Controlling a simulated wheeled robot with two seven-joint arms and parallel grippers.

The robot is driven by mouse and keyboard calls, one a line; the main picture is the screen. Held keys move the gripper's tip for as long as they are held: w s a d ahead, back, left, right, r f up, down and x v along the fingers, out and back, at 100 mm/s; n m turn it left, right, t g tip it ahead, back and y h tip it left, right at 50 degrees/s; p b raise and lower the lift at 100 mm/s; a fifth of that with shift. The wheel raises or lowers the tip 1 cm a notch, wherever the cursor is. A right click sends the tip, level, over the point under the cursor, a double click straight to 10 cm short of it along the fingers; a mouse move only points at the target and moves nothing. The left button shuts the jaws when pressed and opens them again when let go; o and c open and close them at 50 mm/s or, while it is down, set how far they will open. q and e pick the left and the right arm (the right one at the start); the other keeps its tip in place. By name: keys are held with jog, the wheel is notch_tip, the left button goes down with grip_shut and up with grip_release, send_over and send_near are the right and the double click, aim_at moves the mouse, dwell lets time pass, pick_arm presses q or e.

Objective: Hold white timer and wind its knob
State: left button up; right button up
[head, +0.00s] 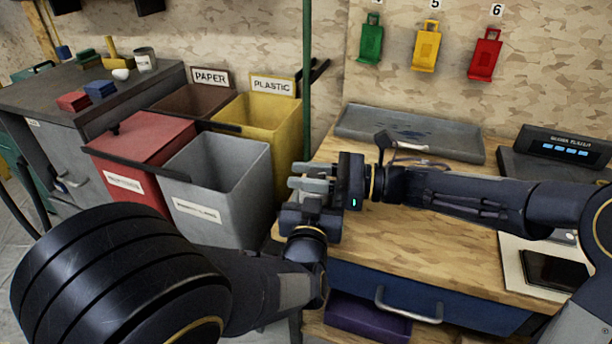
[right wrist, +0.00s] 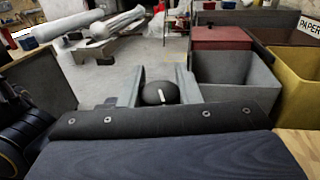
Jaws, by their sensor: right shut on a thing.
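My right gripper (head: 303,177) reaches in from the right over the bench's left edge, its grey fingers pointing left. In the right wrist view its fingers stand on both sides of a dark round knob (right wrist: 160,93) with a white mark, and it is shut on this knob. The timer's white body cannot be made out in either view. My left gripper (head: 308,218) comes up from below, close against the right gripper. Its fingertips are hidden, so its opening and anything in it cannot be seen.
The wooden bench (head: 410,230) carries a grey tray (head: 350,122), a scale with a lit display (head: 565,147) and a dark tablet (head: 553,268). Grey (head: 215,175), red (head: 140,140) and yellow (head: 262,120) bins stand left of it. Coloured tags hang on the wall.

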jog(key=shift+w+r+m+t+h, duration=0.1)
jog(key=shift+m+t+h, duration=0.2)
jog(key=shift+m+t, duration=0.95)
jog(key=shift+t, duration=0.45)
jog(key=o, duration=1)
jog(key=shift+n, duration=0.25)
jog(key=shift+d, duration=0.1)
jog(key=v, duration=1.2)
jog(key=shift+w, duration=0.1)
